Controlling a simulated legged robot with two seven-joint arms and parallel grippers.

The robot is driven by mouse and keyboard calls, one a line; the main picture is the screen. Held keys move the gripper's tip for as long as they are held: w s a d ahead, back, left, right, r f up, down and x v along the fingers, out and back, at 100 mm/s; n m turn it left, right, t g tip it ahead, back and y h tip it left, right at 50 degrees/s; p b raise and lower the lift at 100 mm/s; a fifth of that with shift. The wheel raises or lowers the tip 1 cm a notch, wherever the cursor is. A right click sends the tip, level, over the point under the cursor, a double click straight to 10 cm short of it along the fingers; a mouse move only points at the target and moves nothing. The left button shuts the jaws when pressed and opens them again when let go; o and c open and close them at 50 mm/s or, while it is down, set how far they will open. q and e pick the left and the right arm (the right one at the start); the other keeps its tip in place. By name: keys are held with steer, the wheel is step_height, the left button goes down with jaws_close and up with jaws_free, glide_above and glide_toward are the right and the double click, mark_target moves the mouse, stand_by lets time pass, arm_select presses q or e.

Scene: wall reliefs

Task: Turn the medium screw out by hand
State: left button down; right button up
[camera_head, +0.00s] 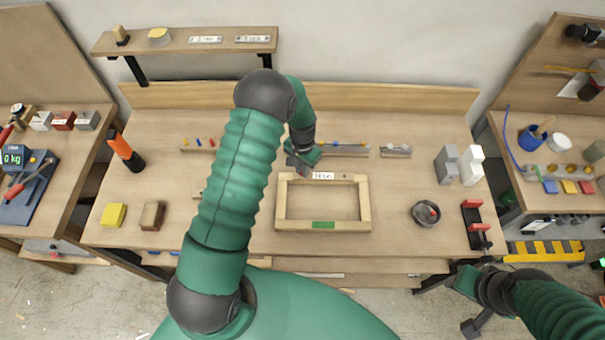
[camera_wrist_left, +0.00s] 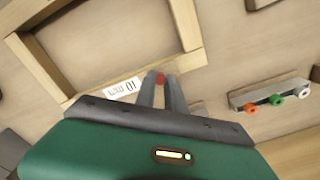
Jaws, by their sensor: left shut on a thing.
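A wooden frame (camera_head: 365,200) lies on the bench, with a white label on its far rail and a green patch on its near rail. My left gripper (camera_head: 301,168) is at the frame's far left corner. In the left wrist view its two grey fingers (camera_wrist_left: 161,92) are close together, with a small red piece at their tips, apparently the medium screw (camera_wrist_left: 160,79). The fingers hide most of it, so its depth and thread do not show. The frame's corner (camera_wrist_left: 70,90) is beside the fingers. My right gripper (camera_head: 465,281) is low at the right, its fingers unclear.
In the wrist view a grey rail (camera_wrist_left: 270,93) holds orange, green and white pegs. On the bench are a yellow block (camera_head: 113,215), a brown block (camera_head: 152,216), an orange-black tool (camera_head: 126,154), a round dish (camera_head: 425,213) and a red-black stand (camera_head: 475,222). The frame's inside is clear.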

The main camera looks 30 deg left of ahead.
arm_select(q)
steer(key=c, duration=1.6)
jaws_free()
steer(key=shift+c, duration=0.2)
